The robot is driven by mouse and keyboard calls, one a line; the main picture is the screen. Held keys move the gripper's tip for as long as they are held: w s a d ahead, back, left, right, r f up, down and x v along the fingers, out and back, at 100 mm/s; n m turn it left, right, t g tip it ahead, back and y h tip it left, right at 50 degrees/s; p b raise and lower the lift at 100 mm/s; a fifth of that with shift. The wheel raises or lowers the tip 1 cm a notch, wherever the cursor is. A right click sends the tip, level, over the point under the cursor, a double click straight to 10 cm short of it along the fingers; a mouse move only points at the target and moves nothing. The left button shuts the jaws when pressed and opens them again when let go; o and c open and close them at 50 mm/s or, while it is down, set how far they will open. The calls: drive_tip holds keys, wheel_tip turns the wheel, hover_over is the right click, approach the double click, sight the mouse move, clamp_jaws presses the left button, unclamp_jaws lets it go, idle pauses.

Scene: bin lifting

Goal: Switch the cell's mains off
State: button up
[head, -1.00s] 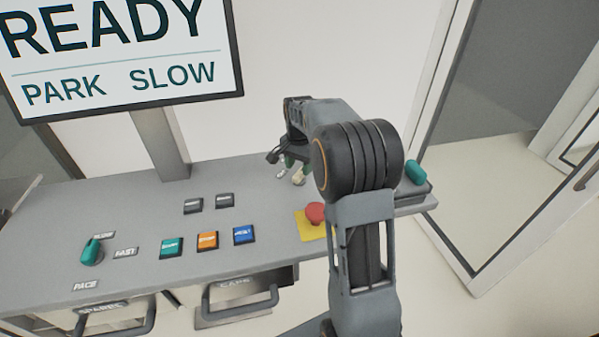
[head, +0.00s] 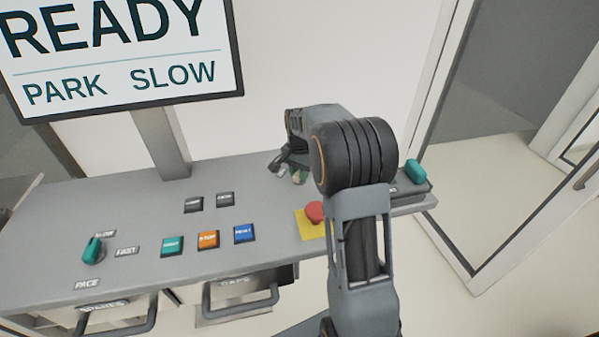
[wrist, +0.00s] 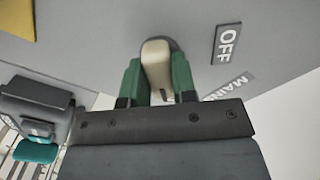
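In the wrist view the mains switch's cream handle (wrist: 156,62) stands between the two green finger pads of my gripper (wrist: 158,80). Both pads appear to touch its sides. An OFF label (wrist: 227,43) lies to the right of the handle, and a partly hidden MAINS label (wrist: 228,88) lies below it. The handle does not point at OFF in this view. In the head view my gripper (head: 291,172) is low over the back right of the console, and the handle is hidden behind the fingers.
On the grey console (head: 60,210), a red stop button (head: 316,211) on a yellow plate sits close to my arm. Several push buttons and a teal pace knob (head: 93,249) lie left. Another teal knob (head: 415,171) is at the right end. A screen (head: 120,55) stands behind.

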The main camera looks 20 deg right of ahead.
drive_tip(key=c, duration=0.3)
drive_tip(key=shift+c, duration=0.2)
drive_tip(key=shift+n, duration=0.3)
drive_tip(key=n, duration=0.3)
drive_tip(key=shift+n, duration=0.3)
drive_tip(key=n, duration=0.3)
drive_tip(key=shift+n, duration=0.4)
drive_tip(key=n, duration=0.5)
drive_tip(key=shift+n, duration=2.4)
